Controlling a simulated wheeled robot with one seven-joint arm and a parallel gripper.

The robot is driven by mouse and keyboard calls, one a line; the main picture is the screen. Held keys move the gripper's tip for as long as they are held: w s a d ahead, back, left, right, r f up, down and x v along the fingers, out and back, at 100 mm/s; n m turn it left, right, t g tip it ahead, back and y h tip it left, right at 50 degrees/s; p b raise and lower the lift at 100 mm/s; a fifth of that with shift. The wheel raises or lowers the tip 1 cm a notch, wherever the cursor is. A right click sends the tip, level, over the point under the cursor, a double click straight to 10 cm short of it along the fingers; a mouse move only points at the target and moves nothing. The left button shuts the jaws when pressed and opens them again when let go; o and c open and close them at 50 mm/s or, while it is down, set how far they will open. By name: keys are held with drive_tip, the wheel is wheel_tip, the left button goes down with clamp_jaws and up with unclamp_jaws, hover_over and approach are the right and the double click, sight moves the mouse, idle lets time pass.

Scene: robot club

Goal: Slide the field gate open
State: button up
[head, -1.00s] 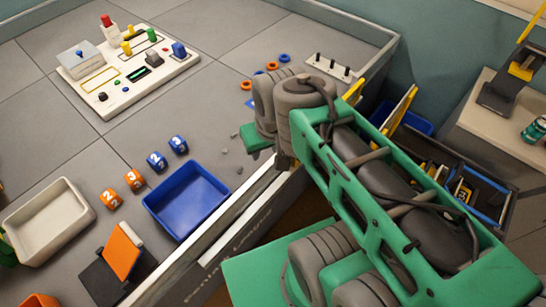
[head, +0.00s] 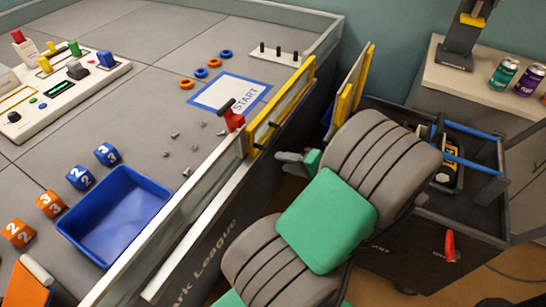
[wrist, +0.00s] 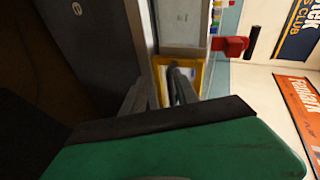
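The field gate (head: 282,108) is a clear panel in a yellow frame, standing in line with the field wall (head: 205,175). It has dark handle pieces on its outer face. A red latch with a black grip (head: 233,117) sits at its near end; the red part also shows in the wrist view (wrist: 231,46). My gripper (head: 297,160) is outside the wall, just right of the gate's near end and apart from it. In the wrist view its two grey fingers (wrist: 163,93) look spread and empty, with the yellow frame (wrist: 205,75) beyond them.
Inside the field are a blue tray (head: 115,215), numbered cubes (head: 107,154), small grey bits and a START mat (head: 230,93). A dark cart (head: 440,240) with tools stands to the right. Yellow-edged panels (head: 350,88) stand behind my gripper.

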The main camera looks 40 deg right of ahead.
sight(273, 136)
drive_tip(key=s+d+f+m+t+h+b, duration=0.2)
drive_tip(key=s+d+m+t+h, duration=0.1)
drive_tip(key=s+d, duration=0.1)
drive_tip(key=r+x, duration=0.1)
drive_tip(key=x, duration=0.4)
drive_tip(key=b+x, duration=0.1)
drive_tip(key=x, duration=0.4)
drive_tip(key=r+b+x, duration=0.1)
drive_tip(key=x, duration=0.5)
drive_tip(key=shift+w+d+r, duration=0.1)
drive_tip(key=shift+w+r, duration=0.2)
drive_tip(key=shift+w, duration=0.1)
drive_tip(key=shift+c, duration=0.4)
clamp_jaws()
